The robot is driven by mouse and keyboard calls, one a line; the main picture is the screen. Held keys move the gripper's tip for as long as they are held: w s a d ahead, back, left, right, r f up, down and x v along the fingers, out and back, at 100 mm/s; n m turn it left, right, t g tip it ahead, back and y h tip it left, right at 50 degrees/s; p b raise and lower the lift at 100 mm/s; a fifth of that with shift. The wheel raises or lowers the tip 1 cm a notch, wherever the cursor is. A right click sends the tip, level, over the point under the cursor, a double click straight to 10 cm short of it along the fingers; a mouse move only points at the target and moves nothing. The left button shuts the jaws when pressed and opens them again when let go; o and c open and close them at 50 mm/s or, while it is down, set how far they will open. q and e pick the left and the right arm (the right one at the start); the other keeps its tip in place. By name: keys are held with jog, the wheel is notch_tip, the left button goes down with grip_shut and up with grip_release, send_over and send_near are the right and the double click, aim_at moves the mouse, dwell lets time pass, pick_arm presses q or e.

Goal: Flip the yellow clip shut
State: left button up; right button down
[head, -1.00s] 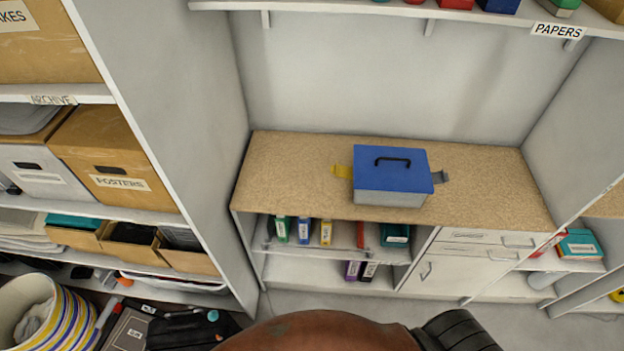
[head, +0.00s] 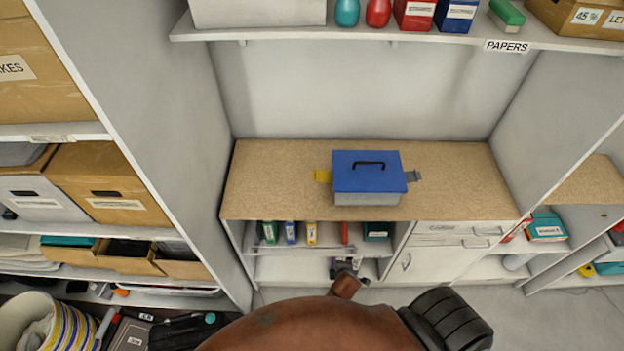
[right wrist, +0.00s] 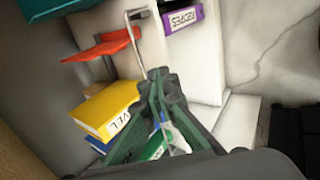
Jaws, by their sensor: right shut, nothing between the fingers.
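A blue-lidded box (head: 366,172) with a grey lower body and a black lid handle sits on the wooden counter. Its lid is down. The yellow clip (head: 322,176) sticks out sideways from the box's left side, swung away from the wall. A grey clip (head: 413,176) sticks out from the right side. My right gripper (head: 347,264) is low in front of the shelves under the counter, below the box and apart from it. In the right wrist view its fingers (right wrist: 160,78) are together and empty, among binders. Box and clips are outside that view. My left gripper is not seen.
The counter (head: 270,185) is bare around the box. Binders, including a yellow one (right wrist: 105,110) and a purple one (right wrist: 184,16), stand below it. A loaded shelf (head: 440,32) hangs above, and an upright panel (head: 150,120) stands left.

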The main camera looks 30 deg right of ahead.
jog(key=w+d+r+n+h+p, duration=0.1)
jog(key=w+r, duration=0.1)
jog(key=r, duration=0.5)
jog(key=w+d+r+n+t+h+p, duration=0.1)
jog(key=r, duration=0.6)
jog(key=w+d+r+n+t+h+p, duration=0.1)
jog(key=w+r, duration=0.1)
jog(key=r, duration=0.5)
jog(key=shift+w+d+r+n, duration=0.15)
jog(key=shift+w+r+n, duration=0.15)
jog(key=shift+r+n, duration=0.1)
jog(key=w+a+r+n+t, duration=0.1)
jog(key=w+a+n, duration=0.1)
jog(key=w+n, duration=0.1)
jog(key=w+a+r+n+t, duration=0.1)
jog(key=w+a+n+t, duration=0.1)
jog(key=w+a+n, duration=0.1)
jog(key=w+a+r+n+t, duration=0.1)
jog(key=w+a+n, duration=0.1)
jog(key=w+n, duration=0.2)
jog(key=shift+w+a+n, duration=0.1)
jog(key=shift+a+n, duration=0.05)
jog(key=shift+n, duration=0.45)
jog(key=shift+w+a+n, duration=0.1)
jog(key=shift+a+n, duration=0.05)
jog(key=shift+n, duration=0.45)
